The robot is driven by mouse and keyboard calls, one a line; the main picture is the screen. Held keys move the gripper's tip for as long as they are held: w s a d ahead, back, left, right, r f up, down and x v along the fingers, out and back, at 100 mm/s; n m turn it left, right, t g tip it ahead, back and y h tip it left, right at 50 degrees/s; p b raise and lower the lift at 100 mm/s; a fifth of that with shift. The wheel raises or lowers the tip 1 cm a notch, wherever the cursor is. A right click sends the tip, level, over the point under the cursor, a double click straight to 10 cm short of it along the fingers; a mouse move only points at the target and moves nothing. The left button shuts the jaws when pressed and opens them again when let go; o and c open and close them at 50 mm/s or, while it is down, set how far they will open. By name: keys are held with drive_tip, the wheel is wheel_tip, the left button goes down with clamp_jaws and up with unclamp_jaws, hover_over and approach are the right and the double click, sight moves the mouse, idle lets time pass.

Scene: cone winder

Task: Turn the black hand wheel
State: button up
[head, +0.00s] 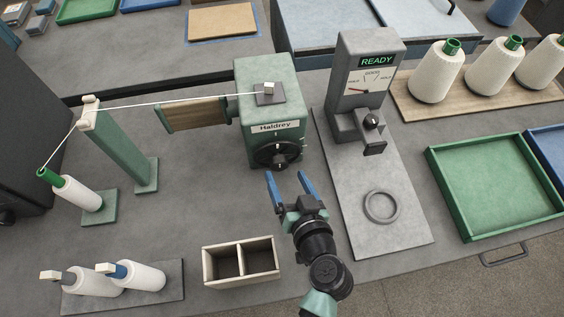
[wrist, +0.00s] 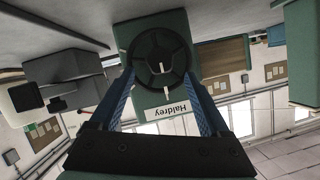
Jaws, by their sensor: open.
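The black hand wheel (head: 278,155) is on the front of the green winder box (head: 268,92), below its "Haldrey" label. In the wrist view the wheel (wrist: 158,52) is dark and round with spokes, and shows ahead between my fingers, with the picture upside down. A small pale mark shows near its hub. My gripper (head: 290,174) is open, with two blue fingers pointing at the wheel from the front. Its fingertips (wrist: 160,75) look close to the wheel's lower edge in the head view. I cannot tell whether they touch it. Nothing is between the fingers.
A grey tester (head: 365,75) reading "READY" stands right of the winder on a plate with a ring (head: 381,206). A two-part wooden box (head: 241,260) lies left of my arm. A green yarn guide post (head: 122,150) stands left. A green tray (head: 490,180) is at right.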

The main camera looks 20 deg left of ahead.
sight(281, 166)
drive_tip(key=shift+x, duration=2.25)
clamp_jaws()
